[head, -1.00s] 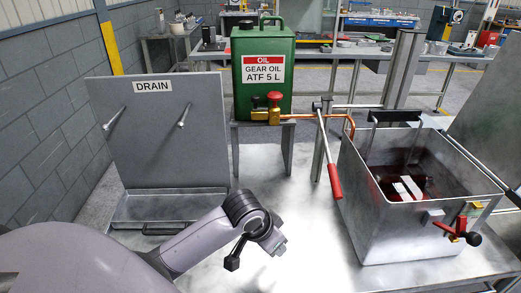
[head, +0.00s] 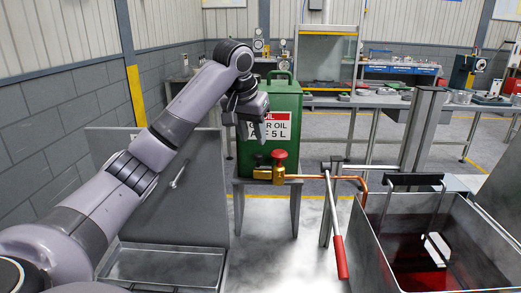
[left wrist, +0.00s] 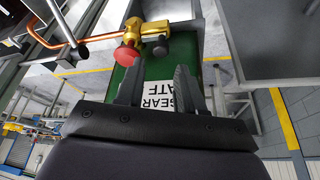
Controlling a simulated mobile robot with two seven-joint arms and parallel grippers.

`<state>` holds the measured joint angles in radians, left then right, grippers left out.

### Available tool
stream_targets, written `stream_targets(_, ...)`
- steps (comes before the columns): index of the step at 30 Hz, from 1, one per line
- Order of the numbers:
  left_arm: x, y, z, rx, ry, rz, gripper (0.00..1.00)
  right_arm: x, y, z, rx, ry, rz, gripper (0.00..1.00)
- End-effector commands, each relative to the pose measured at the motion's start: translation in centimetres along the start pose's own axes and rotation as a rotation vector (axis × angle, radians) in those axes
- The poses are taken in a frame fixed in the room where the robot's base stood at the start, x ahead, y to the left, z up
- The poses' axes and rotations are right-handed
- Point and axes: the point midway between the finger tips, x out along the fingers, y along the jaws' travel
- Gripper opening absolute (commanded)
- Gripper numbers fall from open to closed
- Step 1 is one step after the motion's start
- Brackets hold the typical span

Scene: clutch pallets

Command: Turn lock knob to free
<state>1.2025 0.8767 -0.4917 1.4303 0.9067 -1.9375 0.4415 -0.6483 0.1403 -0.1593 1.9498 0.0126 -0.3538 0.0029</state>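A brass valve (head: 262,173) sits at the front foot of the green oil can (head: 290,97), with a red mushroom knob (head: 279,157) on top. A small dark knob (head: 259,160) stands beside it on the valve. In the left wrist view the red knob (left wrist: 128,55), the brass body (left wrist: 148,31) and the dark knob (left wrist: 159,50) show beyond the fingers. My left gripper (head: 258,127) is raised in front of the can label. Its fingers (left wrist: 157,88) are apart with nothing held between them. I cannot tell which knob is the lock knob. My right gripper is out of view.
A copper pipe (head: 335,178) runs right from the valve. A red-handled lever (head: 339,245) leans beside the steel tank (head: 385,262) holding red liquid. The drain panel (head: 200,190) stands left, behind my left arm. The bench between is clear.

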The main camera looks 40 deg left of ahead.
Motion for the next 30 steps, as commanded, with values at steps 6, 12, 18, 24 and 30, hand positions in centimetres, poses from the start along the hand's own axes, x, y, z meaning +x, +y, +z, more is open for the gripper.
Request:
stream_targets(6, 1.9, -0.3, 0.0, -0.008, -0.005, -0.001, 0.37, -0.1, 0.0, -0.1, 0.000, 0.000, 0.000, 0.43)
stream_targets(12, 4.9, -0.2, 0.0, -0.007, -0.004, 0.000, 0.37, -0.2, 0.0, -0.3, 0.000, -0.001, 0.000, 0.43)
stream_targets(18, 6.6, -0.2, -0.1, -0.006, -0.001, 0.000, 0.37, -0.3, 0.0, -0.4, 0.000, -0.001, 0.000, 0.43)
stream_targets(24, 6.9, -0.2, -0.1, -0.006, 0.000, 0.000, 0.37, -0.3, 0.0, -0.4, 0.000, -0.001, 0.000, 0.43)
stream_targets(30, 6.8, -0.2, -0.1, -0.006, 0.000, 0.001, 0.00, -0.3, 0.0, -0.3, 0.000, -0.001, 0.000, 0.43)
